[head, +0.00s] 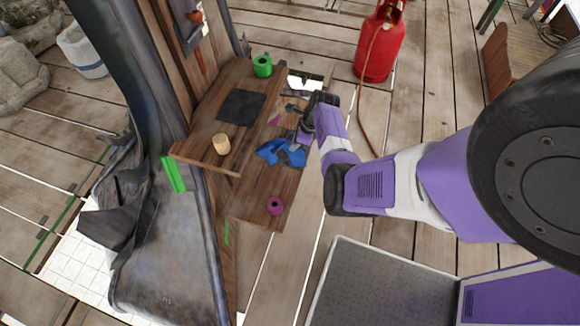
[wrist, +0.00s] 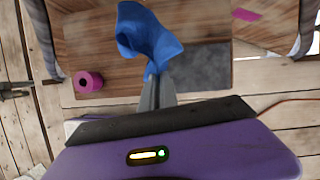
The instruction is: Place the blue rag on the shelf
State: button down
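The blue rag (head: 280,152) is a crumpled cloth over the lower wooden board in the head view. In the wrist view the rag (wrist: 148,35) spreads out ahead of my fingertips and is pinched narrow where they meet it. My gripper (wrist: 156,85) is shut on the rag's near end. In the head view my gripper (head: 303,138) is dark and partly hidden by my arm. The wooden shelf (head: 205,149) has an upper board and a lower board (head: 256,208). I cannot tell whether the rag still touches the lower board.
The upper board holds a green roll (head: 262,66), a dark mat (head: 241,107) and a wooden cup (head: 221,144). A magenta roll (head: 275,206) stands on the lower board and shows in the wrist view (wrist: 88,82). A red gas cylinder (head: 380,45) with a hose stands behind.

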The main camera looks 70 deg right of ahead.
jog(key=shift+w+d+f, duration=0.1)
jog(key=shift+w+f, duration=0.3)
jog(key=shift+f, duration=0.1)
jog(key=shift+d+b, duration=0.5)
jog(key=shift+d, duration=4.2)
jog(key=a+f+b, duration=0.1)
jog(key=f, duration=0.1)
jog(key=a+f+b, duration=0.1)
jog(key=a+f, duration=0.1)
jog(key=f, duration=0.1)
jog(key=a+f+b, duration=0.1)
jog(key=f+b, duration=0.1)
jog(key=shift+w+a+f, duration=0.1)
jog(key=shift+a+f, duration=0.15)
jog(key=shift+a, duration=0.1)
jog(key=b, duration=0.2)
send_near(284, 174)
jog(key=shift+m, duration=0.3)
jog(key=x, duration=0.4)
jog(key=shift+a+f, duration=0.2)
jog(key=shift+f, duration=0.15)
jog(key=c, duration=1.2)
grip_release()
jog(key=shift+w, duration=0.1)
jog(key=shift+r+p, duration=0.1)
jog(key=shift+p, duration=0.2)
